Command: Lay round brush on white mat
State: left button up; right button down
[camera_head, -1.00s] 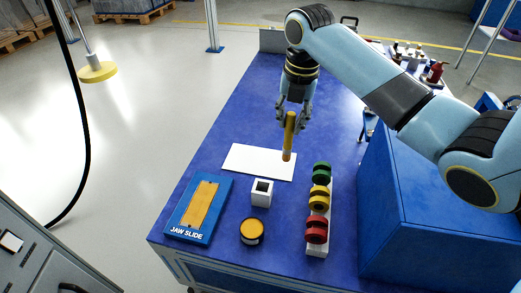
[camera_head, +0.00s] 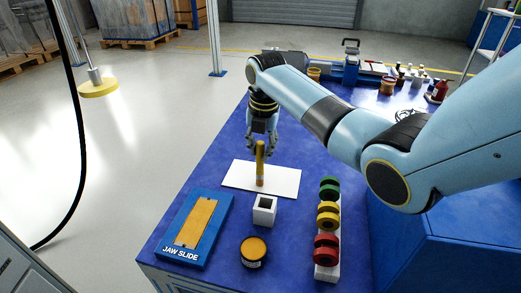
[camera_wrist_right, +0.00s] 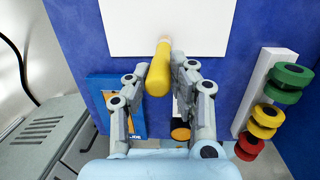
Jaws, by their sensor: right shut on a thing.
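The round brush (camera_head: 260,162) has a yellow-orange handle and is upright in the head view. My right gripper (camera_head: 261,143) is shut on its upper part, and the brush's lower end is over the white mat (camera_head: 286,182). I cannot tell whether that end touches the mat. In the right wrist view the brush (camera_wrist_right: 160,70) lies between the fingers of my right gripper (camera_wrist_right: 158,72), with the white mat (camera_wrist_right: 205,28) beyond it. My left gripper is not in view.
A white square holder (camera_head: 264,211), an orange-topped round tin (camera_head: 253,250) and the blue jaw slide board (camera_head: 188,249) stand nearer. A rack of green, yellow and red discs (camera_head: 328,222) is to the right. A blue box (camera_head: 430,240) fills the right side.

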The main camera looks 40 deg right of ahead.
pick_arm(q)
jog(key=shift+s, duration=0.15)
pick_arm(e)
jog(key=c, duration=1.1)
grip_release()
jog(key=shift+f, duration=0.1)
jog(key=shift+c, duration=0.2)
notch_tip(320, 180, up, 3)
jog(key=shift+f+p, duration=0.2)
jog(key=shift+p, duration=0.4)
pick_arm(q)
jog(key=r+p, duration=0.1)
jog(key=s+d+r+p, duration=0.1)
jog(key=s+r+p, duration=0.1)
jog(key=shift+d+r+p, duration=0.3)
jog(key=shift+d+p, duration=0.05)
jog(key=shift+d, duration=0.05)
pick_arm(e)
notch_tip(320, 180, up, 10)
jog(key=s, duration=0.1)
jog(key=shift+s+f, duration=0.2)
jog(key=shift+s, duration=0.05)
jog(key=shift+a, duration=0.1)
